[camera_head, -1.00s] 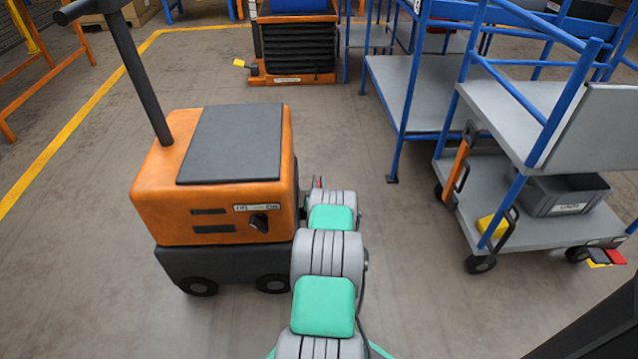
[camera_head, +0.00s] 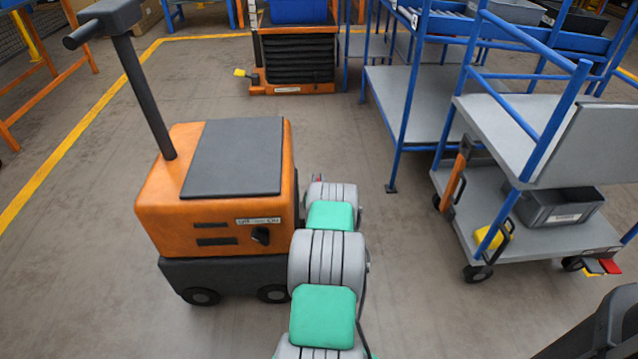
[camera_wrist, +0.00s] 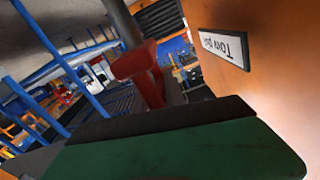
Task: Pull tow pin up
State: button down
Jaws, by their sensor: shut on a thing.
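The orange and dark grey tow tractor (camera_head: 215,200) stands left of centre in the head view, with a black handle bar at its left. In the wrist view the tow pin (camera_wrist: 143,68) shows as a red T-shaped handle beside the orange body wall (camera_wrist: 255,100). A white "Tow pin" label (camera_wrist: 223,48) is on that wall. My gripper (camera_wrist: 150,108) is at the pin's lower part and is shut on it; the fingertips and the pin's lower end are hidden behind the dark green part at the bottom. In the head view my arm hides most of this spot.
A grey cart with blue rails (camera_head: 540,245) stands at the right, holding a grey bin (camera_head: 560,207). A blue-framed table (camera_head: 415,100) is behind it. An orange lift with black bellows (camera_head: 297,62) stands at the back.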

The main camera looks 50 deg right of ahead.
jog(key=shift+w+a, duration=0.15)
jog(key=shift+w, duration=0.05)
jog(key=c, duration=1.5)
grip_release()
jog(key=shift+w, duration=0.1)
jog(key=shift+c, duration=0.2)
jog(key=shift+o, duration=0.4)
jog(key=shift+s, duration=0.2)
jog(key=shift+s, duration=0.1)
jog(key=p+v, duration=0.1)
jog(key=v, duration=0.6)
jog(key=shift+s+a, duration=0.15)
jog(key=shift+r+p, duration=0.1)
jog(key=shift+p, duration=0.25)
